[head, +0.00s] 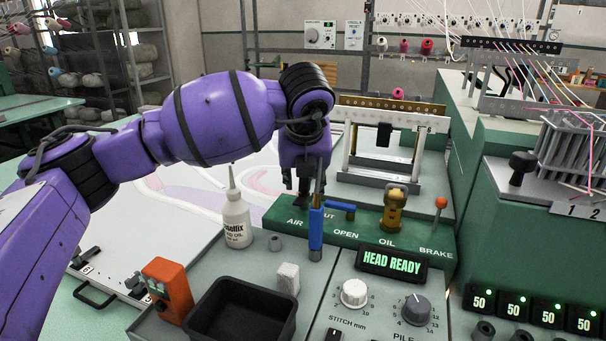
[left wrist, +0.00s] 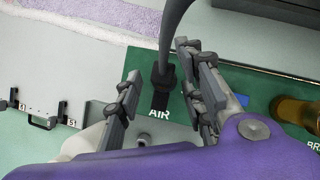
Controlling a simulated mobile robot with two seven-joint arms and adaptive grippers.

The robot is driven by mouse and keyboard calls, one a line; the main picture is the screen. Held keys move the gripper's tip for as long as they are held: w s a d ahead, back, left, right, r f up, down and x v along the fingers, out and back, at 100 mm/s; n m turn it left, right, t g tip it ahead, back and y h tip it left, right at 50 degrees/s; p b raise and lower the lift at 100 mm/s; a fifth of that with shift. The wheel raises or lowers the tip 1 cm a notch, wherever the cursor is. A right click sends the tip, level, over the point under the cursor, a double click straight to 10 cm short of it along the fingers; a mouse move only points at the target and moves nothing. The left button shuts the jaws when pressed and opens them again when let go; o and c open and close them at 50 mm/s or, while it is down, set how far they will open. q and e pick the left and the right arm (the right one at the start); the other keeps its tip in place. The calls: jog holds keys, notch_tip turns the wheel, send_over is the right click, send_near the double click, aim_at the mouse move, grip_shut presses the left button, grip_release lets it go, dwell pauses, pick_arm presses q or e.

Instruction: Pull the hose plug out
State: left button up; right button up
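The hose plug (left wrist: 162,82) is a dark block on the green panel by the AIR label, with a dark grey hose (left wrist: 174,32) running up from it in the left wrist view. My left gripper (left wrist: 158,62) is open, with one finger on each side of the plug in that picture. Gaps show on both sides, and I cannot tell its height above the panel. In the head view my left gripper (head: 303,188) points down over the AIR end of the green panel (head: 286,213), and the plug is not clearly seen there. My right gripper is not in view.
A blue lever (head: 340,207) and an upright blue part (head: 316,230) stand close right of the gripper. A brass OIL fitting (head: 393,208) and BRAKE lever (head: 440,205) stand further right. An oil bottle (head: 236,220) and black tray (head: 240,312) are nearby.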

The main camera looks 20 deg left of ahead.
aim_at(303, 181)
pick_arm(q)
grip_shut()
dwell(0.4)
jog(key=shift+r, duration=0.2)
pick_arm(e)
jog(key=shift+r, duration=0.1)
pick_arm(q)
jog(key=shift+r+p, duration=1)
jog(key=shift+r, duration=0.65)
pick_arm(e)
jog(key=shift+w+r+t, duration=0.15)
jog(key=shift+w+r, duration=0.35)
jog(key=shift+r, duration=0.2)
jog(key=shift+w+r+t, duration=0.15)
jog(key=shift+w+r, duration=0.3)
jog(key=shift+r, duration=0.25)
